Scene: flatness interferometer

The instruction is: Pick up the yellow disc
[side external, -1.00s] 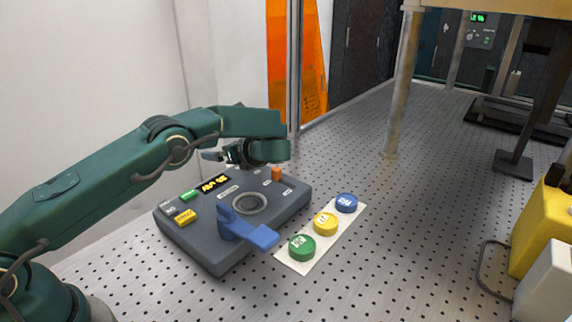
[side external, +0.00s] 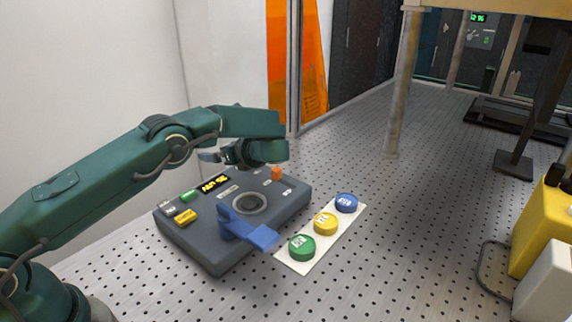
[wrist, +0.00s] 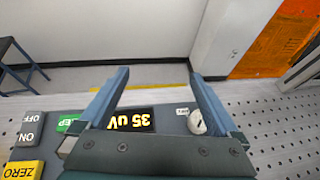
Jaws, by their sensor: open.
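The yellow disc (side external: 325,223) lies on a white strip (side external: 312,248), between a green disc (side external: 301,247) and a blue disc (side external: 346,203). My gripper (side external: 207,156) is above the back of the grey instrument box, well to the left of the yellow disc and apart from it. In the wrist view my gripper (wrist: 158,78) has its two fingers spread with nothing between them. The yellow disc is not in the wrist view.
The grey instrument box (side external: 205,240) has a round well (side external: 250,203), a blue lever (side external: 240,228), buttons and a lit display (side external: 214,183). The perforated table is clear right of the strip. A yellow case (side external: 545,235) stands at far right.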

